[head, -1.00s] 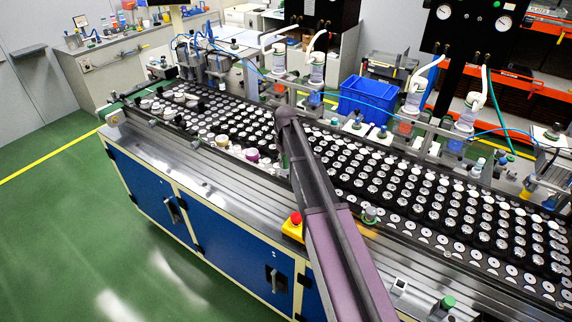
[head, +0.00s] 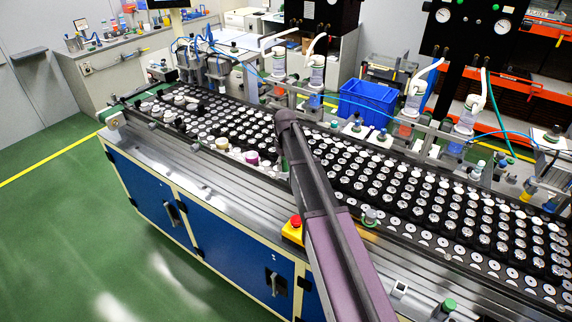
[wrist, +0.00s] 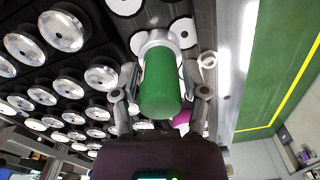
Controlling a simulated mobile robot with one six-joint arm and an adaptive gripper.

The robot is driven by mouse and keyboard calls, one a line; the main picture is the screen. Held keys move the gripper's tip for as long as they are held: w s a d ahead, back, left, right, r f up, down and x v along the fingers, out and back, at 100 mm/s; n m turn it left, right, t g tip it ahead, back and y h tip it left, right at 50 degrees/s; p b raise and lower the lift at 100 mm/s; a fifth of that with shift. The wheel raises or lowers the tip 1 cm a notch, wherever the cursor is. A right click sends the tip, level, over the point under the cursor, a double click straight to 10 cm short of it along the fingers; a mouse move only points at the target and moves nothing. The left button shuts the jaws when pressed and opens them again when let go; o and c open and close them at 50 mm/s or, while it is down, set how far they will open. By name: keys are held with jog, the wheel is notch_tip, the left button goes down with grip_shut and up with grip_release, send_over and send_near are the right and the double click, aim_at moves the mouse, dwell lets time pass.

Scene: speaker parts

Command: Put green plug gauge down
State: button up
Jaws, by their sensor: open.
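The green plug gauge (wrist: 160,85) is a green cylinder with a pale metal collar at its far end, in the middle of the wrist view. My gripper (wrist: 162,92) is open, with one finger on each side of the gauge. The gauge's far end is at the dark surface with pale discs; whether it rests fully on it I cannot tell. In the head view my arm covers most of the gripper and the gauge.
A magenta part (wrist: 183,118) lies close by, also visible in the head view (head: 252,158). Rows of silver speaker parts (wrist: 62,31) fill the black trays beside the gauge. A red emergency button (head: 295,221) sits on the bench's front edge. A blue crate (head: 368,102) stands behind.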

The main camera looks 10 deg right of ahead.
jog(key=shift+r, duration=0.2)
notch_tip(320, 180, up, 12)
jog(key=p, duration=1.2)
jog(key=shift+f, duration=0.1)
jog(key=shift+s, duration=0.1)
dwell(0.4)
jog(key=s+m, duration=0.6)
jog(key=s, duration=2.1)
jog(key=shift+d, duration=0.25)
